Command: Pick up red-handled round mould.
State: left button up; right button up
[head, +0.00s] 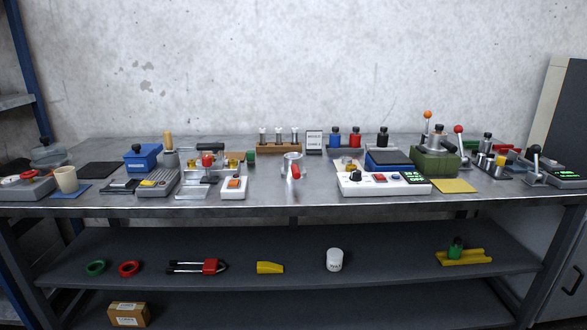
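A small round metal piece with a red handle (292,160), which looks like the round mould, stands near the middle of the workbench in the head view. Its red part is at its lower right, facing the front edge. It is small in the picture, so its details are hard to tell. Clear bench top lies around it. Neither of my grippers is in view.
The metal workbench (300,198) is crowded left and right of the middle. A white control box (384,187) stands right of the mould, a small white box with an orange switch (234,187) left. A wooden rack (278,149) stands behind. Shelves below hold several loose items.

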aim_at(294, 170)
jog(key=z, duration=0.55)
jog(key=i, duration=1.1)
jog(key=u, duration=0.7)
jog(key=i, duration=0.4)
jog(key=u, duration=0.4)
